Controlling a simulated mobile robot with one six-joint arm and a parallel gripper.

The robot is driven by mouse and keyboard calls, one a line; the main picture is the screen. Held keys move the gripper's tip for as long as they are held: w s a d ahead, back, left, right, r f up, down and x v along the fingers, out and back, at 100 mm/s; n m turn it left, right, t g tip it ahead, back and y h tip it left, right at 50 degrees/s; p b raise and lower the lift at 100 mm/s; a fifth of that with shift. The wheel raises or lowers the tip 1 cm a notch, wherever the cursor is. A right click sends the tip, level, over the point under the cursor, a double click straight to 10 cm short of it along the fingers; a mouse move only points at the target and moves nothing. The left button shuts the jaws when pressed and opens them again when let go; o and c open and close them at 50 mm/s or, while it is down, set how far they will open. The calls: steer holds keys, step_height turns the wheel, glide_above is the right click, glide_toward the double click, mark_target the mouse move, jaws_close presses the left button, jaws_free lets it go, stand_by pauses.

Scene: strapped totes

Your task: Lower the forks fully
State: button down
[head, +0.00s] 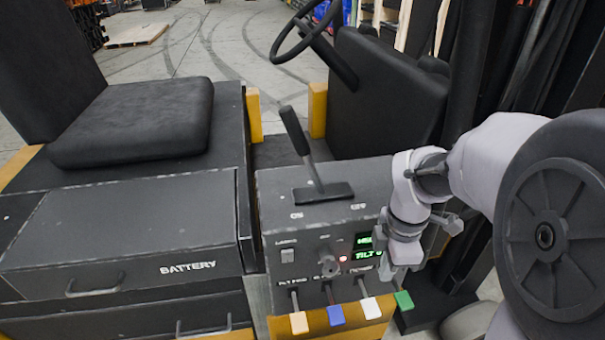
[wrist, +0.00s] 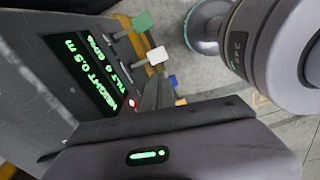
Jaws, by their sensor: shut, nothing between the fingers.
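The forklift control box (head: 320,225) stands beside the seat. Levers with orange (head: 299,322), blue (head: 336,315), white (head: 370,307) and green (head: 403,299) knobs stick out low on its front. The green display (head: 365,249) reads "HEIGHT 0.5 M" in the wrist view (wrist: 92,75), with a tilt line that seems to read 0 degrees. My gripper (head: 391,274) is shut and empty, in front of the panel's right side, just above the white and green knobs. I cannot tell whether it touches a lever. The forks are not in view.
A tall black lever (head: 300,145) rises from the box top. A rotary knob (head: 328,262), a small switch (head: 287,255) and a lit red lamp (head: 343,258) are on the panel. The seat (head: 135,120), battery drawer (head: 130,235) and steering wheel (head: 305,30) lie around it.

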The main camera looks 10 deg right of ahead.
steer(key=w+f+n, duration=0.1)
steer(key=n, duration=0.1)
steer(key=b, duration=0.7)
glide_toward(374, 314)
steer(key=f, duration=0.2)
steer(key=w+f, duration=0.1)
steer(key=f, duration=0.4)
steer(key=shift+w, duration=0.25)
steer(key=shift+t, duration=0.4)
steer(key=f+b, duration=0.2)
steer(key=s+f+b, duration=0.1)
steer(key=f, duration=0.1)
steer(key=shift+b, duration=0.4)
steer(key=shift+s+f, duration=0.2)
steer(key=shift+f, duration=0.05)
stand_by(3.4)
